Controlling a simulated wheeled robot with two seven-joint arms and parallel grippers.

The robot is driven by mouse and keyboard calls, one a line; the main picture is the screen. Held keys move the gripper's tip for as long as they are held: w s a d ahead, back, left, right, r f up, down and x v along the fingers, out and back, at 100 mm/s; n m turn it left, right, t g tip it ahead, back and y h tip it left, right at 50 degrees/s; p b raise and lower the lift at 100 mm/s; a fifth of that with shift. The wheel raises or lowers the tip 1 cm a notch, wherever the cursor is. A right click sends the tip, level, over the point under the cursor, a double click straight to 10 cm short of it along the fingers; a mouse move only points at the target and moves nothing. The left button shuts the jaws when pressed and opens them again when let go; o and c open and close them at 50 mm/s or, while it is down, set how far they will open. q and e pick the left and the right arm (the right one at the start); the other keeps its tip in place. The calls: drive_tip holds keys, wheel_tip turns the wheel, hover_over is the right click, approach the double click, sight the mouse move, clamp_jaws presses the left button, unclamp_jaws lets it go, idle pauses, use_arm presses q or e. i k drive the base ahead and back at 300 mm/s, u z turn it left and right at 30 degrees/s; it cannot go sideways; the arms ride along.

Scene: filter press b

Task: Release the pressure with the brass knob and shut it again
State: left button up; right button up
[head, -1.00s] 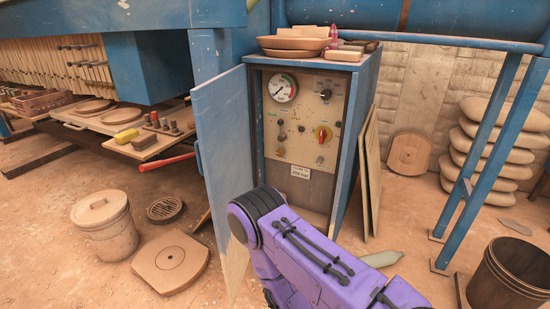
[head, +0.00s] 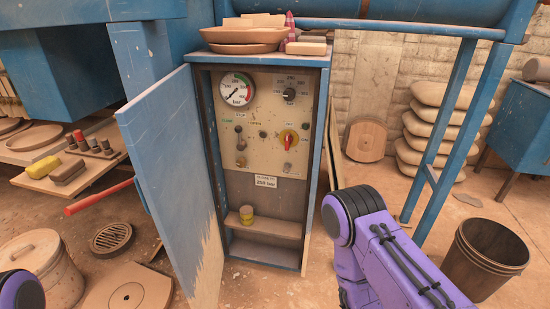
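The blue cabinet (head: 322,110) stands with its door (head: 165,165) swung open to the left. Its control panel (head: 262,125) faces me. A small brass-coloured knob (head: 241,162) sits low on the panel's left side, below a lever (head: 239,135). A round pressure gauge (head: 236,89) with a dark needle is at the top left. A red switch on a yellow plate (head: 288,139) and a black dial (head: 289,95) are on the right. Purple arm links of mine show at the lower right and lower left. Both grippers are out of the picture, and nothing touches the panel.
Bowls (head: 243,37) lie on the cabinet top. A lidded bucket (head: 40,265) and a floor grate (head: 112,238) are at left. A dark bucket (head: 485,262) and blue frame legs (head: 440,125) are at right.

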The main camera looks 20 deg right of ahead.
sight(242, 163)
drive_tip(key=i, duration=1)
drive_tip(key=u, duration=0.55)
